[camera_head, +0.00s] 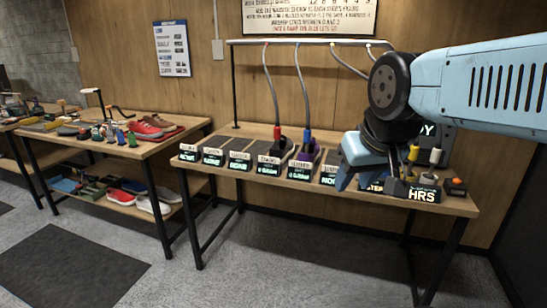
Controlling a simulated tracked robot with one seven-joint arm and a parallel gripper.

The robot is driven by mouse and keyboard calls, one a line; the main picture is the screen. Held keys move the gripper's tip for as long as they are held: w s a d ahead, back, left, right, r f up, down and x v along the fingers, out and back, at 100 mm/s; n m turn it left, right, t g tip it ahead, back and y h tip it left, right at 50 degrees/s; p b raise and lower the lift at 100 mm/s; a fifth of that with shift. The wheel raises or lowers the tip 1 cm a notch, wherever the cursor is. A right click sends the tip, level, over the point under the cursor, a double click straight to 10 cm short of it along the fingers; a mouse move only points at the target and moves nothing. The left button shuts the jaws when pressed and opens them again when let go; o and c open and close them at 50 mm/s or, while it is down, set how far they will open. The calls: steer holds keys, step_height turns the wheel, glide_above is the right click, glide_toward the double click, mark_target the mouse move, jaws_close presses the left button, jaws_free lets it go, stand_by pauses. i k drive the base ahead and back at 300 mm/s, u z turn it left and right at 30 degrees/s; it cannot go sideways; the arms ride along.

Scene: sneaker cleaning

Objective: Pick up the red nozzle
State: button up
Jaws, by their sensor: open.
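The red nozzle (277,133) hangs on a grey hose at the back middle of the right workbench. Its lower end is in or at a dark holder behind a small lit display; the exact seating is too small to tell. A blue nozzle (307,135) stands just to its right in the same way. My gripper (346,168) hangs over the bench to the right of both nozzles, apart from the red one. It is open, with nothing seen in it; its fingertips are partly hidden by its own body.
The workbench (225,142) carries a row of labelled displays along its front. A yellow nozzle (413,153), a white-topped item (436,156) and a box with an orange-red top (455,184) stand at right. A hose rail (310,41) spans above. Another table (185,133) with shoes stands left.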

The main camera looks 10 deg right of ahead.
mark_target(277, 128)
steer(key=u, duration=0.25)
steer(key=i, duration=0.5)
steer(key=u, duration=0.7)
steer(key=i, duration=0.95)
steer(key=z, duration=0.3)
